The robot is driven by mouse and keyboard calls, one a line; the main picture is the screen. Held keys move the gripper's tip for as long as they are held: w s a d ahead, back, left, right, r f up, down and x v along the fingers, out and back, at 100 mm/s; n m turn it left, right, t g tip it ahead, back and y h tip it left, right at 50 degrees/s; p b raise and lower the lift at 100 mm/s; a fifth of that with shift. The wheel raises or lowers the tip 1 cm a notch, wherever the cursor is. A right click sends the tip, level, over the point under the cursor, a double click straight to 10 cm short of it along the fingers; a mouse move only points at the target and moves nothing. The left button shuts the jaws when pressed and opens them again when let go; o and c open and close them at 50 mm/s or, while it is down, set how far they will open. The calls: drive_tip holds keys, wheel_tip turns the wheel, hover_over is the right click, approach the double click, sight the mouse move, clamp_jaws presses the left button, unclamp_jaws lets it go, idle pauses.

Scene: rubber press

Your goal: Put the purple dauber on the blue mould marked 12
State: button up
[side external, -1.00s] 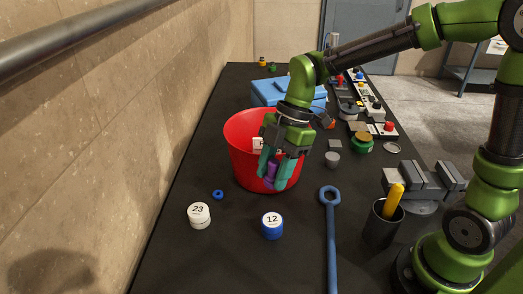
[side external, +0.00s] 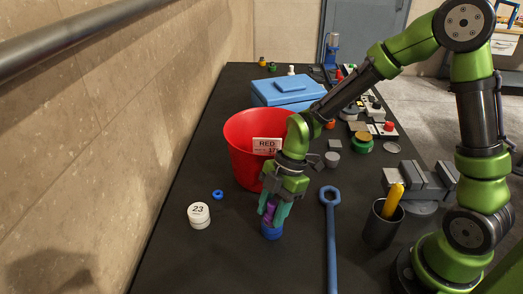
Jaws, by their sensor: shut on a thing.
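My gripper (side external: 274,211) is shut on the purple dauber (side external: 268,214), its teal fingers on either side of it. The dauber is upright and directly above the blue mould (side external: 271,231). The mould stands on the dark table, and its top with the number 12 is hidden behind the fingers and dauber. I cannot tell whether the dauber touches the mould.
A white mould marked 23 (side external: 199,215) and a small blue ring (side external: 217,194) lie to the left. A red bucket (side external: 243,150) stands behind. A blue wrench (side external: 331,235) and a dark cup with a yellow handle (side external: 381,224) are to the right.

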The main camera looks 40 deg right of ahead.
drive_tip(key=o, duration=1)
drive_tip(key=shift+f, duration=0.1)
drive_tip(key=shift+o, duration=0.2)
drive_tip(key=v, duration=1.2)
drive_tip(key=s+d+r+m+t+h, duration=0.1)
drive_tip(key=s+d+r+m+t, duration=0.2)
drive_tip(key=m, duration=0.8)
drive_tip(key=s+d+r+m+t+h, duration=0.1)
drive_tip(key=s+d+r+m+t, duration=0.2)
drive_tip(key=s+m, duration=0.4)
drive_tip(key=shift+d+r+m+t, duration=0.35)
drive_tip(key=shift+r+m+t, duration=0.25)
drive_tip(key=shift+r+m, duration=1)
drive_tip(key=shift+f+m, duration=0.4)
